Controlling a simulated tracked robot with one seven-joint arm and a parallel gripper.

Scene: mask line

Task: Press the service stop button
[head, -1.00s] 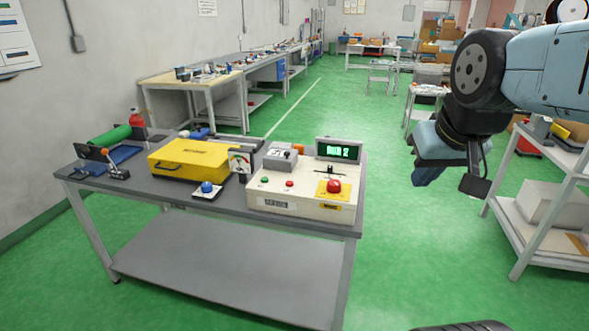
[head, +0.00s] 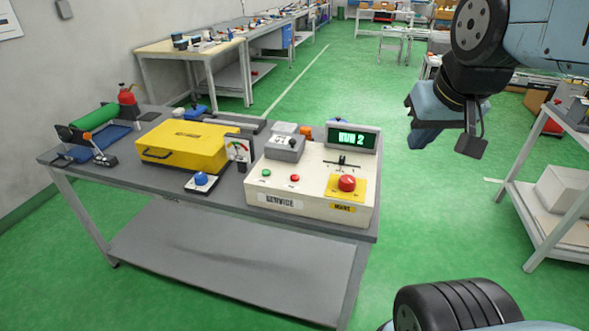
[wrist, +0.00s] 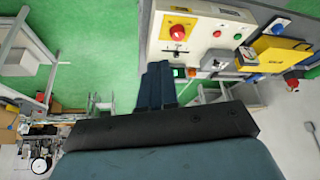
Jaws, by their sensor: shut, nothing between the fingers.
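The cream control box (head: 310,183) sits on the right end of the grey table. Above its SERVICE label (head: 281,200) are a small green button (head: 266,173) and a small red button (head: 295,178). A larger red mushroom button (head: 347,183) stands on a yellow plate at the box's right. The red mushroom button (wrist: 178,32) and the small red button (wrist: 217,33) also show in the wrist view. The display (head: 353,138) appears to read "RUN 2". My gripper (head: 422,138) is shut and empty, apart from the box, up and to its right; its fingers show in the wrist view (wrist: 160,85).
A blue button (head: 201,179) on a small plate, a yellow case (head: 186,146) and a green roller (head: 93,117) stand on the table (head: 120,178) left of the box. A shelf rack (head: 548,205) stands at the right. Green floor between table and rack is clear.

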